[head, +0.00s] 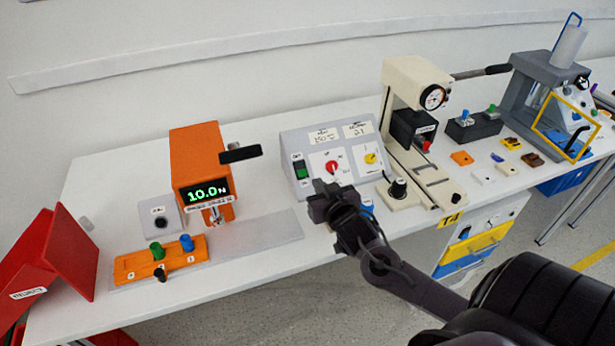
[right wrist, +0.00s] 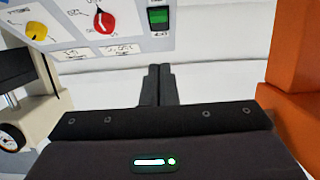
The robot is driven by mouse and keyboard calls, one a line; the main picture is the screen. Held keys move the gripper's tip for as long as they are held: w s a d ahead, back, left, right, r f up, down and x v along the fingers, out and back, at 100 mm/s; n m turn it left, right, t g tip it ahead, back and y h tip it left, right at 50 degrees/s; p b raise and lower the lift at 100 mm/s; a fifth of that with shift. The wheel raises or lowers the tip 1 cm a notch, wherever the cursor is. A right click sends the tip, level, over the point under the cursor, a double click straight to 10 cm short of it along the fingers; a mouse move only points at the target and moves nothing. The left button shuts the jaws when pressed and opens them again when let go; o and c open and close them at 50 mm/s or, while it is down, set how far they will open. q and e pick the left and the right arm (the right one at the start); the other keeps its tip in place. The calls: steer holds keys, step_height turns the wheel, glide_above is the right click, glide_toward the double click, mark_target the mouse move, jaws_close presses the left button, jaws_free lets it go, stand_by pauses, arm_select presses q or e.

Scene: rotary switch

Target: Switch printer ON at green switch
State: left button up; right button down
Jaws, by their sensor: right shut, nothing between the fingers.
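The green switch (head: 301,168) is a rocker in a dark frame at the left of a sloped grey-white control box. It also shows in the right wrist view (right wrist: 159,17), at the top and upside down. Its on or off position is too small to tell. My right gripper (head: 324,184) is shut and empty, in front of the box and just right of and below the switch. In the right wrist view its closed fingers (right wrist: 158,72) point toward the switch, with a visible gap. My left gripper is not in view.
A red knob (head: 332,167) and a yellow knob (head: 370,158) sit right of the switch on the same panel. An orange press (head: 199,155) stands left of the box and a cream press (head: 398,80) right. The white tabletop (head: 262,205) is fairly clear before the box.

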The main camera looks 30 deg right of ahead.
glide_toward(302, 171)
steer(key=w+d+r, duration=0.1)
steer(key=w+r, duration=0.1)
steer(key=w, duration=0.2)
steer(key=shift+w+d+f+p, duration=0.1)
steer(key=shift+w+f+p, duration=0.15)
steer(key=shift+f, duration=0.2)
steer(key=shift+w+d+f+p, duration=0.1)
steer(key=shift+w+f+p, duration=0.15)
steer(key=shift+f, duration=0.25)
steer(key=shift+w+f, duration=0.3)
steer(key=shift+f, duration=0.35)
